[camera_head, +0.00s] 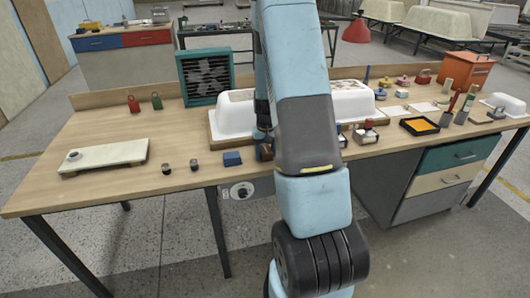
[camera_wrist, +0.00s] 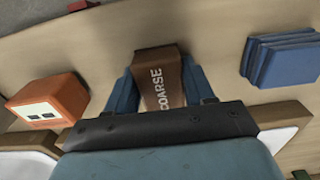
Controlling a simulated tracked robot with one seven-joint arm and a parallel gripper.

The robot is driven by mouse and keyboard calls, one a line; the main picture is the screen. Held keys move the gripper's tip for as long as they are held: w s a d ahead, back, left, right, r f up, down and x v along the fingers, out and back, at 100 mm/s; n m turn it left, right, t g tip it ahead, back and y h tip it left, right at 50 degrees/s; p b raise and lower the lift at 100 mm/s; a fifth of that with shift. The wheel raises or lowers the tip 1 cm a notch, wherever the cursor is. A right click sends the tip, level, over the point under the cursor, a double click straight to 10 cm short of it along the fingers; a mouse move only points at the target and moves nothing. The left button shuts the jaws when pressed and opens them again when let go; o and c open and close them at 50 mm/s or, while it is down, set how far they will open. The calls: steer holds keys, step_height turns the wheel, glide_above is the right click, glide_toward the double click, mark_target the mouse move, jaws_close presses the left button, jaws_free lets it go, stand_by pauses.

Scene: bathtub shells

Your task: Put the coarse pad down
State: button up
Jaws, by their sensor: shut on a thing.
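The coarse pad (camera_wrist: 161,80) is a brown block with COARSE in pale letters on its upper face. In the wrist view it sits between the two blue fingers of my gripper (camera_wrist: 158,88), which is shut on it. It is over the wooden bench top; I cannot tell whether its underside touches the wood. In the head view my arm hides most of the gripper, and a small brown part of the pad (camera_head: 264,152) seems to show left of the arm.
A stack of blue pads (camera_wrist: 283,60) lies right of the gripper in the wrist view, also on the bench in the head view (camera_head: 232,158). An orange block (camera_wrist: 48,102) is at left. A white tub shell (camera_head: 235,116) stands behind. Bare wood (camera_wrist: 215,40) surrounds the pad.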

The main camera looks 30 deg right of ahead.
mark_target(266, 150)
steer(key=shift+s+f, duration=0.3)
steer(key=shift+f, duration=0.2)
steer(key=o, duration=1)
steer(key=shift+a, duration=0.1)
steer(key=r, duration=1.1)
steer(key=shift+w+r, duration=0.3)
steer(key=shift+w, duration=0.05)
steer(key=s+a+r+t, duration=0.1)
steer(key=s+a+r, duration=0.2)
steer(key=r, duration=0.3)
steer(key=s+a+r+n+t, duration=0.1)
steer(key=s+a+r, duration=0.2)
steer(key=a+r, duration=0.15)
steer(key=s+a+r, duration=0.3)
steer(key=r, duration=0.4)
steer(key=s+a+r+n+t, duration=0.1)
steer(key=s+a+r, duration=0.2)
steer(key=s, duration=0.5)
steer(key=s+a+r+n+t, duration=0.1)
steer(key=s+a+r+t, duration=0.1)
steer(key=s+a, duration=0.3)
steer(key=shift+s+r, duration=0.7)
steer(key=shift+s, duration=1)
steer(key=shift+a, duration=0.1)
